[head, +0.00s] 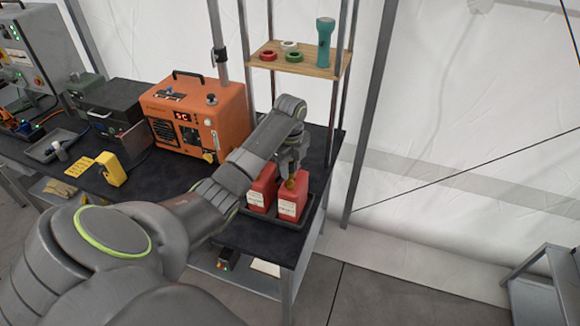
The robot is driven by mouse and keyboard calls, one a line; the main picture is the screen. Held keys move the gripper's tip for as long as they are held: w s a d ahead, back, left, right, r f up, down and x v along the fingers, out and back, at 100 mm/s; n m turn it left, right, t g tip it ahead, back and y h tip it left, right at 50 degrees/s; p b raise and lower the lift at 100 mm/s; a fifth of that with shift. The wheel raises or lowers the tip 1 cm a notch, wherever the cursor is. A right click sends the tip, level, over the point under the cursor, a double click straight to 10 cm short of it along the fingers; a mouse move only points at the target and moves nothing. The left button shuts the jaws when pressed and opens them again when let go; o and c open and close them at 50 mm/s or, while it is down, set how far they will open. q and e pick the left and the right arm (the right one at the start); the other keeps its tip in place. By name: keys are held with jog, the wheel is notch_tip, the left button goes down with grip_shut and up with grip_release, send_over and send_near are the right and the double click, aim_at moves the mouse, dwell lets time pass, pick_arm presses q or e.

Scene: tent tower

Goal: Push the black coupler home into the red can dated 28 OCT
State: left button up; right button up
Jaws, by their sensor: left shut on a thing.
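Two red cans stand side by side in a black tray (283,221) at the right end of the bench. One is the left can (260,190), the other the right can (291,204). Both have white labels, too small to read, so I cannot tell which is dated 28 OCT. My left gripper (291,179) points down at the top of the right can, shut on a small dark part with a brassy bit, apparently the black coupler. The fingers largely hide it, and I cannot tell how far it sits in the can. My right gripper is out of view.
An orange heater unit (197,118) stands on the bench left of the cans. A wooden shelf (325,66) with tape rings and a teal torch (325,42) is above and behind, on metal posts. A yellow device (111,169) lies at the left.

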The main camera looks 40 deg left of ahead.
aim_at(290, 176)
pick_arm(q)
jog(key=shift+f+b, duration=0.45)
jog(key=shift+f, duration=1.3)
jog(key=o, duration=1.1)
jog(key=shift+c, duration=0.2)
